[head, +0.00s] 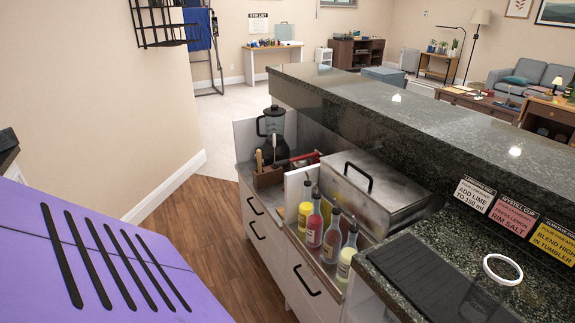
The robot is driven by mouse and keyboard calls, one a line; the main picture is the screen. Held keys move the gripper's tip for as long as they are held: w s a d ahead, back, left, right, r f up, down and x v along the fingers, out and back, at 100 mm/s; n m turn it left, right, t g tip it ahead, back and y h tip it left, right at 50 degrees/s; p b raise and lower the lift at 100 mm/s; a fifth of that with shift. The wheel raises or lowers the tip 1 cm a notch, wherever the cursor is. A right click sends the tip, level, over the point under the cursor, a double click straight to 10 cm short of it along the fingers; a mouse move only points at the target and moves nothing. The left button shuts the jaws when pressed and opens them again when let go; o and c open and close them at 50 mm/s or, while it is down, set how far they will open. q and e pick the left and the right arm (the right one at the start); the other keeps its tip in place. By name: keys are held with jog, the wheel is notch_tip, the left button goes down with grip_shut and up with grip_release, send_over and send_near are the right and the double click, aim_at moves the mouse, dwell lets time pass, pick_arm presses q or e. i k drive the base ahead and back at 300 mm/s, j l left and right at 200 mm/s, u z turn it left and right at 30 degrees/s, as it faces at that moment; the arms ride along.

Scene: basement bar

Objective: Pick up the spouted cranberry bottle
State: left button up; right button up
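Several spouted bottles stand upright, close together, in a narrow metal rack (328,277) on the front of the bar's work side. The bottle with red-pink contents (314,233) looks like the cranberry bottle; its label is too small to read. A yellow bottle (304,217) stands behind it. A bottle with a red lower part (331,245) and a pale yellow one (345,263) stand to its right. Dark spouts top the bottles. Neither of my grippers is in view.
A steel lidded bin (376,195) with a black handle lies right of the bottles, under the raised dark stone counter (420,110). A black mat (425,280) and white ring (502,269) lie front right. Wooden floor (215,240) is clear.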

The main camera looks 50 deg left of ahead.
aim_at(315, 220)
jog(key=u, duration=1.35)
